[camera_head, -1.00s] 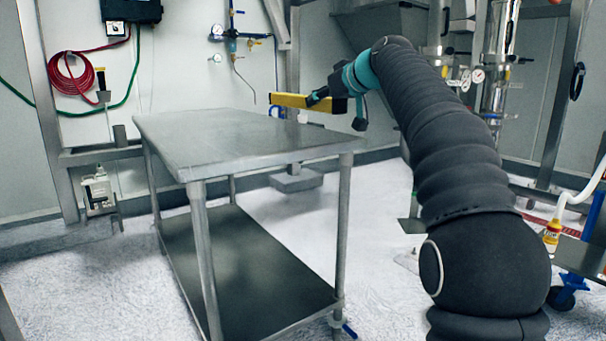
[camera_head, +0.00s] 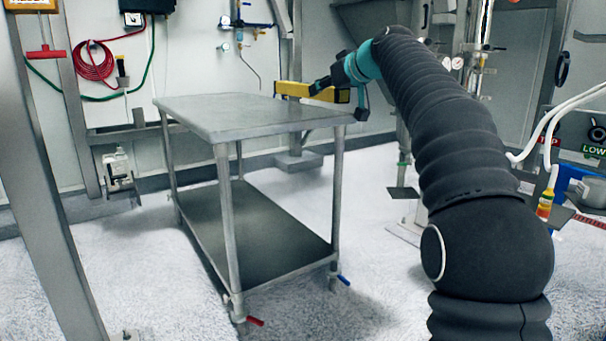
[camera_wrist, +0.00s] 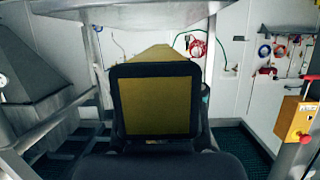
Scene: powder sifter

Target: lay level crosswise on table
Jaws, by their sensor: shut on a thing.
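The level is a long yellow bar (camera_head: 292,90), seen near the far right corner of the table in the head view. My gripper (camera_head: 322,87) is shut on it, and the bar sticks out on both sides of the fingers. In the wrist view the level (camera_wrist: 155,100) fills the middle, with its dark-edged end face toward the camera. The steel table (camera_head: 235,113) has a bare top and a lower shelf. The level appears to be above or just beyond its far edge; I cannot tell the gap.
The table's lower shelf (camera_head: 250,232) is empty. A grey post (camera_head: 45,190) stands at the left front. A coiled red hose (camera_head: 93,62) hangs on the back wall. A yellow control box (camera_wrist: 297,118) shows at the right in the wrist view. Floor around the table is open.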

